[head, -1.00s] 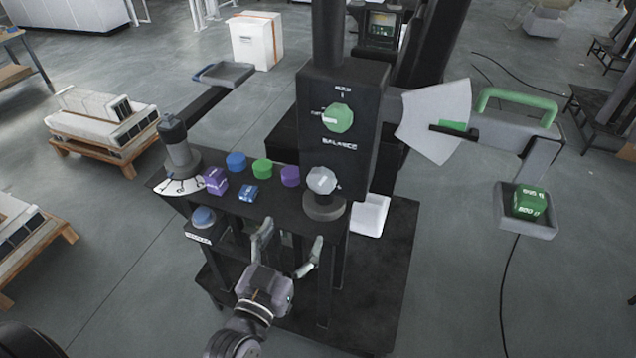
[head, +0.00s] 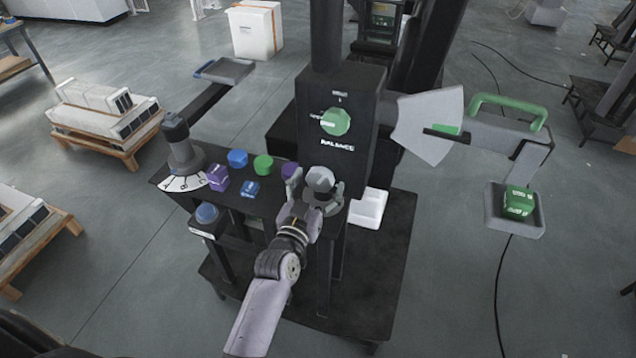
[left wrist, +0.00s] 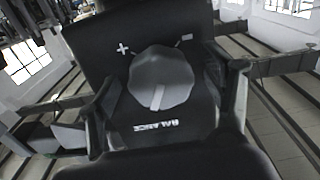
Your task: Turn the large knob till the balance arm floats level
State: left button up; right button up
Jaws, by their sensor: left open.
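The large grey knob (head: 319,179) sits on a round base at the right end of the black panel. In the left wrist view it is a faceted grey knob (left wrist: 162,82) with a pale pointer line, a plus mark and the word BALANCE beside it. My left gripper (head: 316,190) is open, with a finger on each side of the knob; I cannot tell whether they touch it. The balance arm (head: 475,137) reaches right from the column, with a grey fan-shaped plate (head: 425,118) in front. I cannot tell from this angle whether it is level.
A tray (head: 492,222) with a green cube (head: 519,201) hangs at the arm's right end; another tray (head: 228,70) is at far left. A green knob (head: 336,121) is on the column. A lever (head: 181,147) and several coloured blocks and caps stand on the panel.

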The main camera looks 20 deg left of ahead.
jog(key=shift+a, duration=0.2)
pick_arm(q)
jog(key=c, duration=1.2)
jog(key=shift+o, duration=0.2)
jog(key=shift+r+m+p, duration=0.15)
jog(key=shift+m+p, duration=0.35)
jog(key=shift+m, duration=0.8)
pick_arm(e)
jog(key=shift+d+r, duration=0.1)
jog(key=shift+r, duration=0.6)
pick_arm(q)
jog(key=o, duration=1.2)
jog(key=shift+c, duration=0.2)
